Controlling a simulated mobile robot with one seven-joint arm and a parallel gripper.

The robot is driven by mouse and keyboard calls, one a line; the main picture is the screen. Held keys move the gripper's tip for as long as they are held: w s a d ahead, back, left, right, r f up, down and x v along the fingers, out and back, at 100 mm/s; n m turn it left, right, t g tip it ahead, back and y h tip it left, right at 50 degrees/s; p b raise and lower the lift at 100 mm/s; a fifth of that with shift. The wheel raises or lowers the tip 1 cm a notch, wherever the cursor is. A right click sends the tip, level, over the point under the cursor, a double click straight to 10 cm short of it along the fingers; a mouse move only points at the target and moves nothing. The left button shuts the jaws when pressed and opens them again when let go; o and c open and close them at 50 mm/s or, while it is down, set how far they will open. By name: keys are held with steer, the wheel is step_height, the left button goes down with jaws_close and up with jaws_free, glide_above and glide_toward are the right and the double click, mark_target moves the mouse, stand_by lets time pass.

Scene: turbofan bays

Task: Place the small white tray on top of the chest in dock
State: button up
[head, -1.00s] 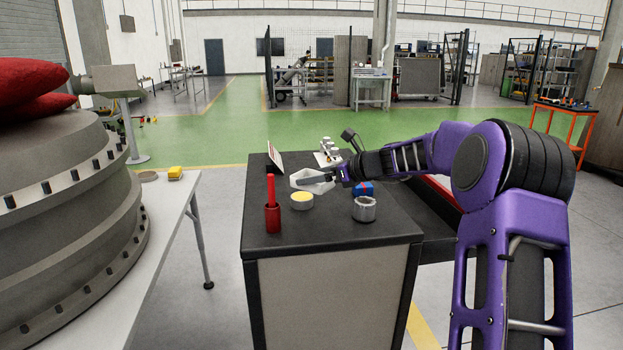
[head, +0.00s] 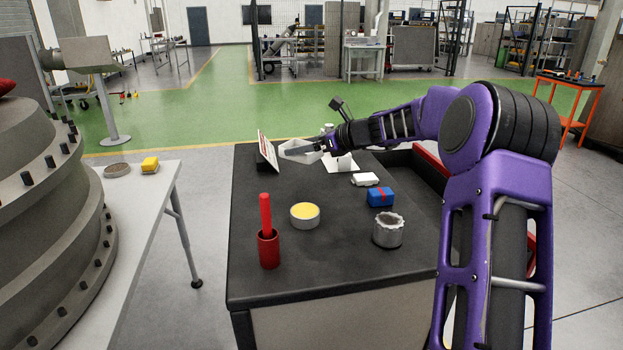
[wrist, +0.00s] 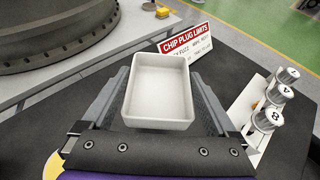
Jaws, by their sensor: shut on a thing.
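The small white tray (wrist: 158,88) is an empty rectangular dish with rounded corners. My gripper (wrist: 158,100) is shut on it, with a finger along each side in the wrist view. In the head view the tray (head: 299,151) is at the far left part of a dark-topped chest (head: 330,262), and my gripper (head: 312,149) reaches it from the right. The tray appears to be above the top. I cannot tell whether it touches the surface.
The front middle is clear.

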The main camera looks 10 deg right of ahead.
mark_target(308, 190)
step_height(308, 190, down, 10)
steer(key=shift+s+r+b, duration=0.1)
steer(key=shift+r+b, duration=0.05)
steer(key=shift+b, duration=0.7)
steer(key=o, duration=1.1)
steer(key=shift+s+d+r, duration=0.25)
steer(key=shift+d, duration=0.15)
steer(key=v, duration=1.1)
steer(key=shift+p, duration=0.3)
